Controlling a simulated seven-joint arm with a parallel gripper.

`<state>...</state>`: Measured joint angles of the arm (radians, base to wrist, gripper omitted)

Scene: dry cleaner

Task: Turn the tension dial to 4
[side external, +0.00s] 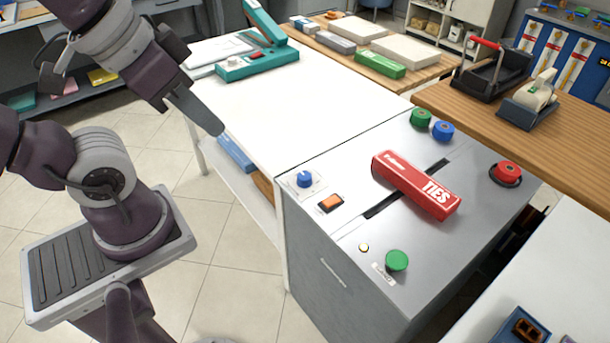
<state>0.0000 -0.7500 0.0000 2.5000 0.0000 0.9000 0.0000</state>
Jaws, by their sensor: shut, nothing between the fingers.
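A blue dial (304,179) with a pale scale plate around it sits at the left corner of the grey machine top (345,233). It looks like the tension dial. Its numbers and pointer setting are too small to read. My gripper (216,129) is shut and empty. It hangs in the air to the upper left of the dial in the side external view, pointing down and right, and is apart from the dial.
An orange switch (331,202) is beside the dial. A red TIES box (417,186) lies across the machine's slot. A green button (397,260), a red button (508,172) and tape rolls are on the same top. A white table (330,95) adjoins behind.

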